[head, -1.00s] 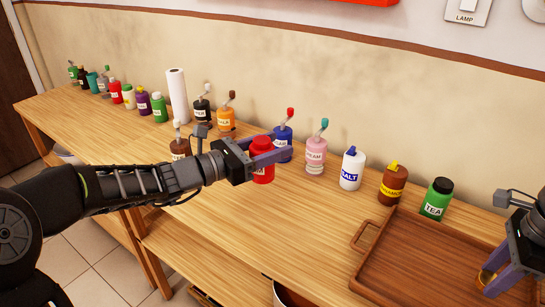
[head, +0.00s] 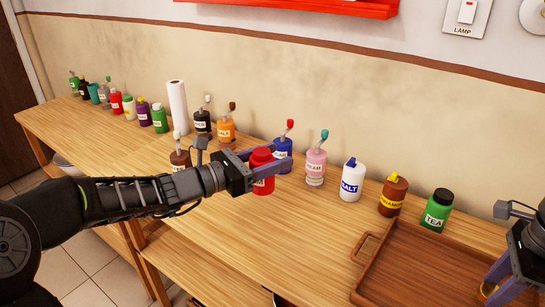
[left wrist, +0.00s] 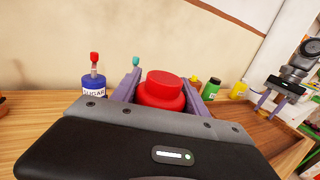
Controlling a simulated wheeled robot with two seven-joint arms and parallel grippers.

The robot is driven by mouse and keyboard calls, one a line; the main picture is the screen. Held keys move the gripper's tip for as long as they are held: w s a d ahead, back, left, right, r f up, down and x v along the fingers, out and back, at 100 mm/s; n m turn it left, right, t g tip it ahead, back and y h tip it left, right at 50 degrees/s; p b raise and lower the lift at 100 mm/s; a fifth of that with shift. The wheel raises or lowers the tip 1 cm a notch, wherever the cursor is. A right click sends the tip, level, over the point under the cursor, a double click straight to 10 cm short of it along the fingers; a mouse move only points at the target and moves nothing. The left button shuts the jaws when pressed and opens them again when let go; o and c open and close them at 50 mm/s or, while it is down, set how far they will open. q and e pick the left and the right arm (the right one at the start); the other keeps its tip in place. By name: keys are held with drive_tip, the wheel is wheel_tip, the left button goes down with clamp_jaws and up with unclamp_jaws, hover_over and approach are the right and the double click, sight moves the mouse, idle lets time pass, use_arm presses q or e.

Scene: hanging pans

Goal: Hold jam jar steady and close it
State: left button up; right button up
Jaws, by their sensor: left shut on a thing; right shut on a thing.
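The red jar (head: 262,186) with a white label stands on the wooden counter; the label is partly covered by a finger. My left gripper (head: 276,162) is shut on the jar, with its purple fingers on either side. In the left wrist view, the jar's round red top (left wrist: 164,84) shows between the fingers. I cannot tell whether this top is a lid. My right gripper (head: 499,284) is at the right edge, over the tray, shut on a small golden-yellow thing (head: 487,287), mostly hidden by the fingers.
A brown wooden tray (head: 365,285) lies at the right front. Blue sugar (head: 282,155), pink cream (head: 316,165), salt (head: 351,183), brown (head: 393,194) and green tea (head: 437,212) containers line the back. More bottles and a paper roll (head: 178,106) stand left. The counter before the jar is clear.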

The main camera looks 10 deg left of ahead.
use_arm(q)
clamp_jaws()
drive_tip(key=shift+r, duration=0.1)
